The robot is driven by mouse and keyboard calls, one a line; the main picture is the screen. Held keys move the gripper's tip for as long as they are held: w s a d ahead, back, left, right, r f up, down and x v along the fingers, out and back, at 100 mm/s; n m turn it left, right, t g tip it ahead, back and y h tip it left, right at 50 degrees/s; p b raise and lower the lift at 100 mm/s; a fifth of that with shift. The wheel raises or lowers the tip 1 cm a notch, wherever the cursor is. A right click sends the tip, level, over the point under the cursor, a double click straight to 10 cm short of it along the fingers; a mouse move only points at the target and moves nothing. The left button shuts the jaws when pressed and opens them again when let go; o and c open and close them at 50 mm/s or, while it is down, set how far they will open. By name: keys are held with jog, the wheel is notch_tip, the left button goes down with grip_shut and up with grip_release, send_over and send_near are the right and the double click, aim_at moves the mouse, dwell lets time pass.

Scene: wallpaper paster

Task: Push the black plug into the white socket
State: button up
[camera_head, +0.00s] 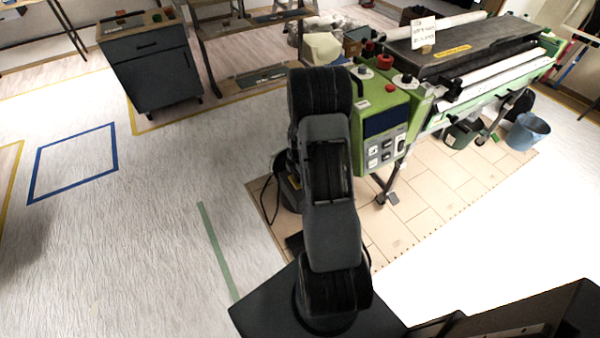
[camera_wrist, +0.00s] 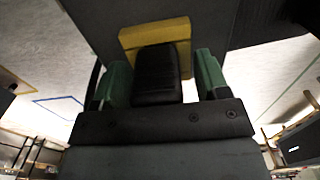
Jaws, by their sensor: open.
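In the wrist view my gripper (camera_wrist: 161,62) shows two green fingers, spread apart. A black block-like piece (camera_wrist: 157,76) lies between them, with a gap to the right finger; it may be the black plug, but I cannot tell for sure. A yellow block (camera_wrist: 155,34) is just beyond it, against a dark surface. In the head view my own arm hides the gripper. I cannot make out the white socket in either view.
The green machine (camera_head: 385,115) with its control panel stands just right of my arm, on a tan tiled mat (camera_head: 440,185). A grey cabinet (camera_head: 152,70) and a shelf rack (camera_head: 245,45) stand at the back left. A blue bucket (camera_head: 527,131) stands at right. The left floor is clear.

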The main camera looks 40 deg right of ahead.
jog(key=c, duration=1.1)
